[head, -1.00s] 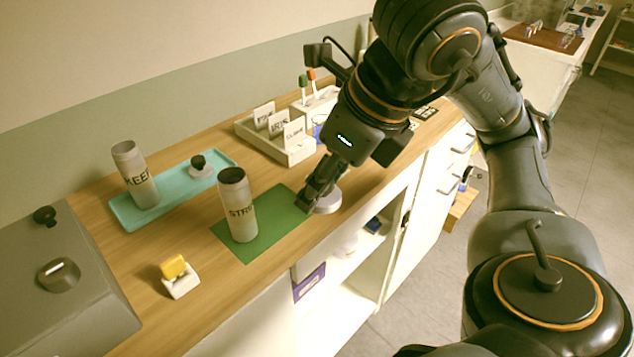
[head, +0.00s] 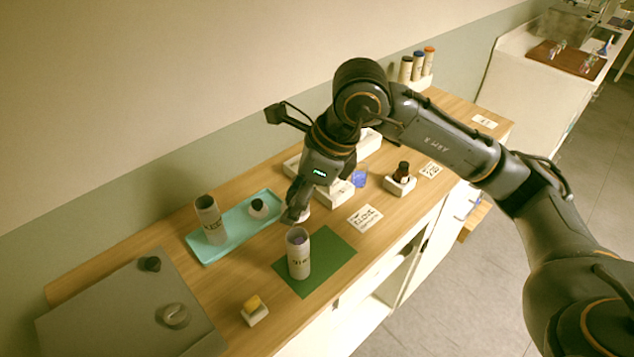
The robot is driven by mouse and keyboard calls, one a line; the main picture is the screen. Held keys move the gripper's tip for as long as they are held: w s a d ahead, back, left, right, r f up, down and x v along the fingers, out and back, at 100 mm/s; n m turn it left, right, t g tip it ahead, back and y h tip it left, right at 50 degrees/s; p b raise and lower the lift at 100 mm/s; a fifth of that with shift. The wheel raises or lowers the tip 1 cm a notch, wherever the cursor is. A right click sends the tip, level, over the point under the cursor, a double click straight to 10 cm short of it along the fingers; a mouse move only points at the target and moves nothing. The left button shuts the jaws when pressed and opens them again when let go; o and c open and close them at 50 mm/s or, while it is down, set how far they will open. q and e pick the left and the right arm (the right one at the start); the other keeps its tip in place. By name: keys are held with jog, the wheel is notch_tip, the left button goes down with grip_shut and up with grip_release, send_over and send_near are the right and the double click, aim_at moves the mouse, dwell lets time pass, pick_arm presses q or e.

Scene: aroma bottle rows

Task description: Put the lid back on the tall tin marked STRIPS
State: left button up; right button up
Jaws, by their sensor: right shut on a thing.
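The tall tin marked STRIPS (head: 299,264) stands upright and open on the green mat (head: 335,254); something purplish shows inside its mouth. My right gripper (head: 293,214) points down just behind the tin's mouth in the head view. It is shut on the pale round lid (head: 305,215), which is partly hidden by the fingers. The lid appears off the mat and apart from the tin. My left gripper is not in view.
A teal tray (head: 234,235) holds an open tin marked KEEP (head: 208,218) and another lid with a dark knob (head: 258,209). A yellow block in a white holder (head: 255,314) and a grey box (head: 125,315) stand at front left. A brown bottle (head: 402,173) stands right.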

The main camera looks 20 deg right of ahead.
jog(key=shift+f+b, duration=0.45)
jog(key=shift+f, duration=0.55)
notch_tip(320, 180, down, 4)
jog(key=shift+r+b, duration=0.25)
jog(key=shift+b, duration=0.85)
jog(key=shift+f+b, duration=0.55)
jog(key=shift+b, duration=0.1)
jog(key=shift+b, duration=0.65)
jog(key=shift+f+b, duration=0.15)
jog(key=shift+b, duration=0.65)
dwell(0.4)
dwell(0.4)
